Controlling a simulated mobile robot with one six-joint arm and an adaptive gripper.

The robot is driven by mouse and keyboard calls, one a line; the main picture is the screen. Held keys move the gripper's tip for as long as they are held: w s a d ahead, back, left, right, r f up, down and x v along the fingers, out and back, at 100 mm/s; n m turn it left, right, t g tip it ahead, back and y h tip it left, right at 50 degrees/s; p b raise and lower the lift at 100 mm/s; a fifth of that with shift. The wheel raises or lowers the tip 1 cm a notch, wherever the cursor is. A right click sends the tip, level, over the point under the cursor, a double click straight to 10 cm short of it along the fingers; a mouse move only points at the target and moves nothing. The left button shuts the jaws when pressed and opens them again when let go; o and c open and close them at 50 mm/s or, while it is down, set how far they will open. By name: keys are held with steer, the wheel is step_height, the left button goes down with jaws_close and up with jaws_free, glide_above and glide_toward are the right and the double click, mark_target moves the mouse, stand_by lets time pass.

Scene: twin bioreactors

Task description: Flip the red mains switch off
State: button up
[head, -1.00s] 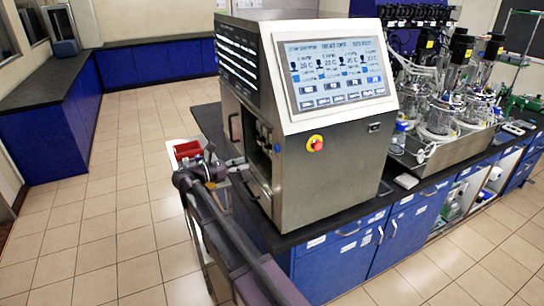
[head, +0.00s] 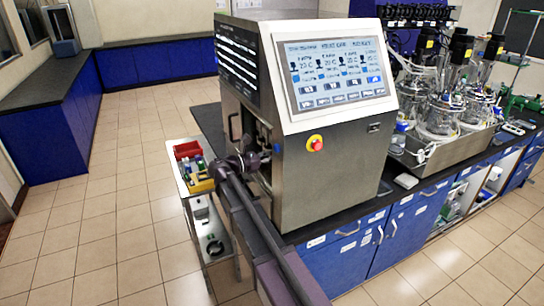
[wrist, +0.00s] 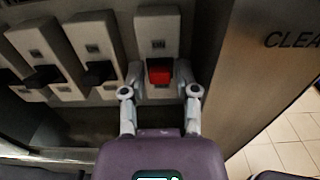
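The red mains switch (wrist: 160,72) sits on a light panel, below a label that seems to read "ON", in the wrist view. My gripper (wrist: 159,80) is open, with one finger on each side of the red switch. I cannot tell whether the fingers touch it. In the head view my arm's end (head: 245,163) is at the open left side of the steel control cabinet (head: 335,180). The switch and the fingertips are hidden there by the cabinet and my wrist.
Several black switches (wrist: 101,73) stand in a row left of the red one. A cabinet wall (wrist: 245,80) rises close on the right. A trolley with red and yellow bins (head: 200,186) stands left of the cabinet. Glass bioreactors (head: 440,115) stand on the bench at right.

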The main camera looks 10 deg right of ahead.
steer(key=shift+c, duration=0.2)
jaws_close()
steer(key=shift+f+b, duration=0.2)
steer(key=shift+b, duration=0.4)
steer(key=f+h+b, duration=0.1)
steer(key=h+b, duration=0.2)
steer(key=b, duration=0.2)
steer(key=shift+f+t+b, duration=0.15)
steer(key=shift+t+b, duration=0.15)
steer(key=shift+t, duration=0.1)
steer(key=h+b, duration=0.1)
steer(key=b, duration=0.1)
steer(key=h+b, duration=0.1)
steer(key=b, duration=0.1)
steer(key=shift+f+t+h+b, duration=0.25)
steer(key=shift+t+h+b, duration=0.1)
steer(key=shift+t+h, duration=0.05)
steer(key=shift+h+b, duration=0.5)
steer(key=shift+b, duration=0.2)
steer(key=shift+r, duration=0.1)
